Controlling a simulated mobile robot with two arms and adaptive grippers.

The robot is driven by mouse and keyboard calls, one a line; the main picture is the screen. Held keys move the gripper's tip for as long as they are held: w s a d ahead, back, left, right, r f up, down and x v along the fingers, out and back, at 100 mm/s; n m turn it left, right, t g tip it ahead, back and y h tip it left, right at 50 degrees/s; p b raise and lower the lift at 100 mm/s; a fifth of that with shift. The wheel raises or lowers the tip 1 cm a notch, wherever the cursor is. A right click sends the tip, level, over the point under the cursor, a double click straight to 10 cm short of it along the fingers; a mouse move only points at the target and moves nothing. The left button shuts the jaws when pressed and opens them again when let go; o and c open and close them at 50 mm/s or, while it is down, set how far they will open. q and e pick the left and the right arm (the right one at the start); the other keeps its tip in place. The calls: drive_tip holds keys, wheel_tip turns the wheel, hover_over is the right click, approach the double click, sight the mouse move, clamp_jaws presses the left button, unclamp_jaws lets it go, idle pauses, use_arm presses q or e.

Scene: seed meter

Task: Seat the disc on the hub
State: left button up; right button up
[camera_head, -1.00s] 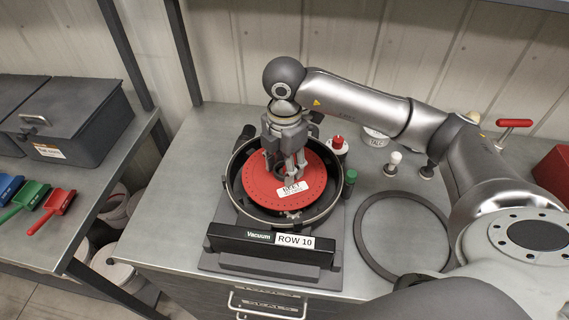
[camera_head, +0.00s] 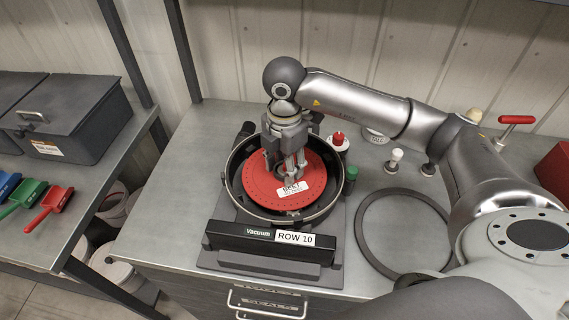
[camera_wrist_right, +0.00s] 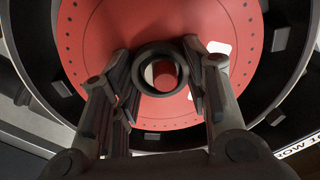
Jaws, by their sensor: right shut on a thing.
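The red disc (camera_head: 262,190) with small holes near its edge and a white BEET label lies inside the round black housing (camera_head: 232,200). My right gripper (camera_head: 284,176) points down at the disc's middle. In the right wrist view the fingers (camera_wrist_right: 160,78) are closed on either side of a dark ring (camera_wrist_right: 160,93) at the centre of the red disc (camera_wrist_right: 110,45). The hub is hidden under the disc, and I cannot tell whether the disc rests on it. My left gripper is not in view.
The housing stands on a grey base with a ROW 10 sign (camera_head: 295,239). A large dark ring (camera_head: 362,235) lies to its right. Colored scoops (camera_head: 48,207) lie on the left bench.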

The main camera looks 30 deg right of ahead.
drive_tip(key=shift+f+b, duration=0.35)
idle(1.0)
idle(0.3)
drive_tip(key=o, duration=1.1)
drive_tip(key=c, duration=0.4)
drive_tip(key=shift+o, duration=0.2)
drive_tip(key=shift+c, duration=1.2)
drive_tip(key=shift+o, duration=0.3)
